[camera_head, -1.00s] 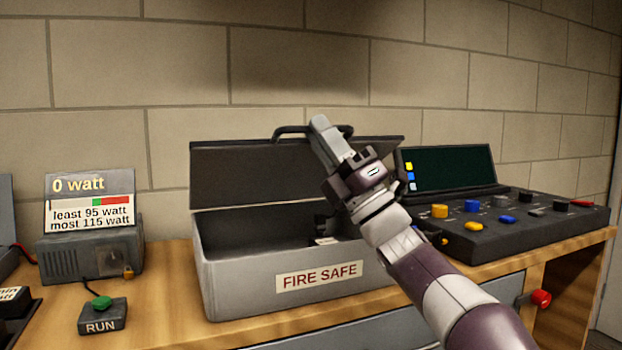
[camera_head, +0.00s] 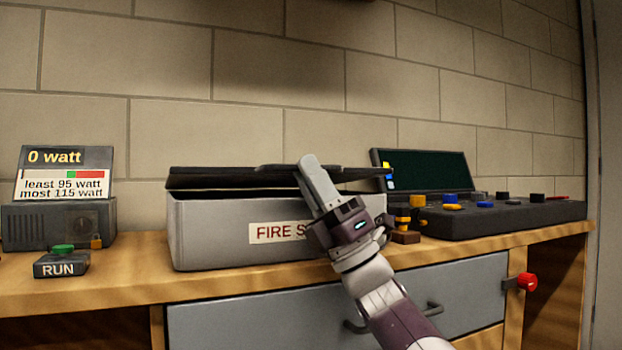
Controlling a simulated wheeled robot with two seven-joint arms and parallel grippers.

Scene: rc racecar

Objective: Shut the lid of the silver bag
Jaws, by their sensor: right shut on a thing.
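The silver bag (camera_head: 207,232) is a grey box labelled FIRE SAFE, standing on the wooden bench. Its dark lid (camera_head: 225,182) is tilted low over the box, with a narrow dark gap showing under it. My right gripper (camera_head: 306,165) is at the lid's front edge, right of its middle, shut on the lid's dark handle (camera_head: 272,168). My right forearm and wrist cover part of the label and the box's front right. The box's inside is hidden now. My left gripper is out of view.
Left of the box stand a watt meter (camera_head: 58,222) reading 0 watt and a RUN button box (camera_head: 62,262). On the right are a control panel (camera_head: 520,212) with coloured knobs and a dark screen (camera_head: 430,170). A red knob (camera_head: 527,281) sticks out below the bench edge.

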